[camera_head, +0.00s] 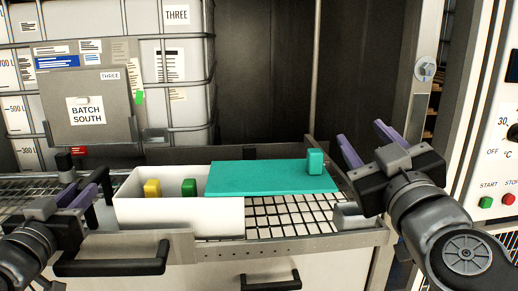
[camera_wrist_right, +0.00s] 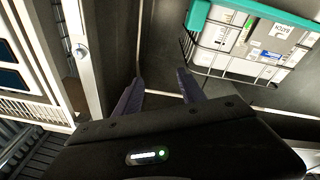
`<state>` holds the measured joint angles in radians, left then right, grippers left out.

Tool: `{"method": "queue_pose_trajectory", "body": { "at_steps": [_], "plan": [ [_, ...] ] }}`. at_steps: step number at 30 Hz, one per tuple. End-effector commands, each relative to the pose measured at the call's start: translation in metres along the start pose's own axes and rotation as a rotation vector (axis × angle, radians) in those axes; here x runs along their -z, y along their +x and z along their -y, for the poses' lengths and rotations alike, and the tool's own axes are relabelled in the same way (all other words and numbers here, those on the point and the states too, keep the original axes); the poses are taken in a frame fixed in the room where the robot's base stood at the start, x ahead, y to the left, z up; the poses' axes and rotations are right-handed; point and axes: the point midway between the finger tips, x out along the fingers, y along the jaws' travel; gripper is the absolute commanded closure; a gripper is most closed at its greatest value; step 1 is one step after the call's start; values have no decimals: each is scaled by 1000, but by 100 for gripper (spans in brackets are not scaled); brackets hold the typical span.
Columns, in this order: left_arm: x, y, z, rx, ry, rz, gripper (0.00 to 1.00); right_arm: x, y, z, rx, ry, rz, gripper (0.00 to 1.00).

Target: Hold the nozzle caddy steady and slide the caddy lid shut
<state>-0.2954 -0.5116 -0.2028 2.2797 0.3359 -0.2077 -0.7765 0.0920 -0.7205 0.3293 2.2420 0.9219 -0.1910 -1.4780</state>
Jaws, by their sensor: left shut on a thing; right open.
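The nozzle caddy (camera_head: 180,216) is a white open box on the wire grating. A yellow nozzle (camera_head: 152,189) and a green nozzle (camera_head: 189,187) show in its uncovered left part. The flat teal caddy lid (camera_head: 262,178) lies over the right part and extends past the caddy's right end, with an upright teal knob (camera_head: 315,162) near its right end. A teal part also shows at the top of the right wrist view, beyond the fingers (camera_wrist_right: 158,92).
The wire grating (camera_head: 290,216) is bare right of the caddy, under the lid's overhang. A front rail with black handles (camera_head: 112,264) runs below. A caged white tank (camera_head: 180,75) stands behind at left. A control panel (camera_head: 497,150) is at far right.

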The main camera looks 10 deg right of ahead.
Motion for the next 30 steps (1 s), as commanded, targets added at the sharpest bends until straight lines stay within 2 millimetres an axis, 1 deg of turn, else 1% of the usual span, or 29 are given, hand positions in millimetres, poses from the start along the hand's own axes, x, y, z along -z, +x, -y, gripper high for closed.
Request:
{"method": "queue_pose_trajectory", "body": {
  "at_steps": [1,6,9,12,16,25,30],
  "plan": [
    [-9,1,-2,-6,-1,18,100,-2,-3,11,2,63,12,53],
    [-9,1,-2,-6,-1,18,100,-14,-12,40,-2,251,81,53],
    [-9,1,-2,-6,-1,19,100,-22,-18,54,-1,325,123,53],
    [-9,1,-2,-6,-1,19,100,-29,-21,63,0,372,155,53],
    [-9,1,-2,-6,-1,19,100,-32,-24,68,1,398,173,53],
    [-9,1,-2,-6,-1,19,100,-33,-24,68,1,401,175,53],
    [-9,1,-2,-6,-1,19,100,-34,-18,68,1,399,176,53]
  ]
}}
